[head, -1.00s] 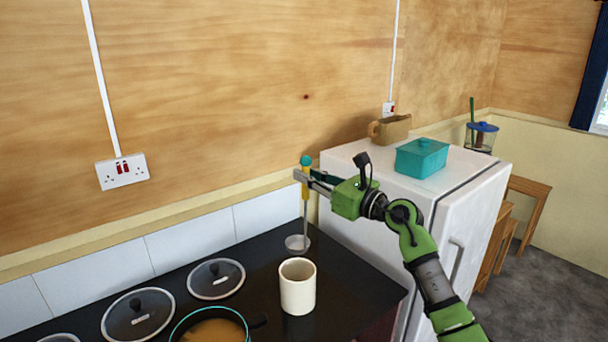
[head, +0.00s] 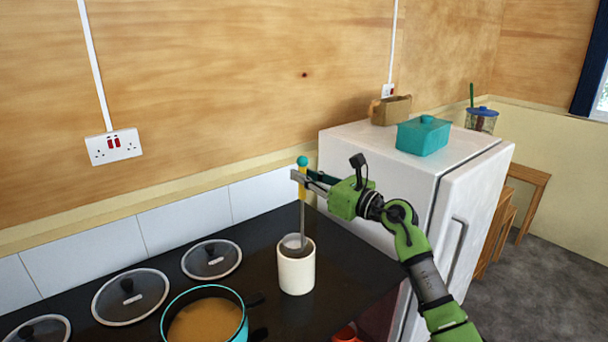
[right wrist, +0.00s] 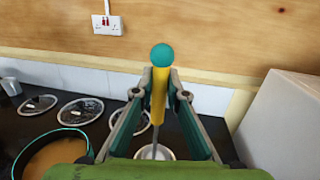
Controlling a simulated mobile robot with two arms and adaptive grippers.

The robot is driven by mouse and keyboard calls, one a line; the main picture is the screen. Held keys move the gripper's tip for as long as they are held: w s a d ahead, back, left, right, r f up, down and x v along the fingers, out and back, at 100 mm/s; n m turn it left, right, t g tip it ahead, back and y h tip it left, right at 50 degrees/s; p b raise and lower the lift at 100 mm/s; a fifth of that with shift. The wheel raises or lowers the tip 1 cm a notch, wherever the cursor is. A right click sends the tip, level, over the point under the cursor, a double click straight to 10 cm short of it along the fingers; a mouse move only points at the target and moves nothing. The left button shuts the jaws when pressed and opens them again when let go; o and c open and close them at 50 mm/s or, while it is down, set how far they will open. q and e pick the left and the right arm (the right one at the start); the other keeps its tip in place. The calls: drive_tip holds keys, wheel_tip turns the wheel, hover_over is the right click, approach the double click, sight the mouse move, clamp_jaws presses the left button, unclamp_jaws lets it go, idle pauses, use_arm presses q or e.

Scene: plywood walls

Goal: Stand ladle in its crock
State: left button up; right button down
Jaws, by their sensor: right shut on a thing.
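The ladle (head: 303,215) has a yellow handle with a teal knob and a thin grey shaft. My right gripper (head: 300,178) is shut on the yellow handle and holds the ladle upright. The handle (right wrist: 159,92) also shows between the fingers in the right wrist view. The white crock (head: 297,273) stands upright on the black hob top, below the gripper. The ladle's bowl (head: 293,241) shows at the crock's mouth; how deep it sits is hard to tell. My left gripper is not in view.
A teal pot (head: 205,318) of orange-brown soup stands left of the crock. Several glass lids (head: 211,260) lie on the hob top. The white fridge (head: 385,175) at the right carries a teal box (head: 423,136) and a brown container (head: 390,110).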

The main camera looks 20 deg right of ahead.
sight(304, 199)
drive_tip(key=shift+f+b, duration=2.5)
drive_tip(key=shift+f, duration=0.75)
drive_tip(key=c, duration=1.9)
unclamp_jaws()
drive_tip(key=v, duration=1.2)
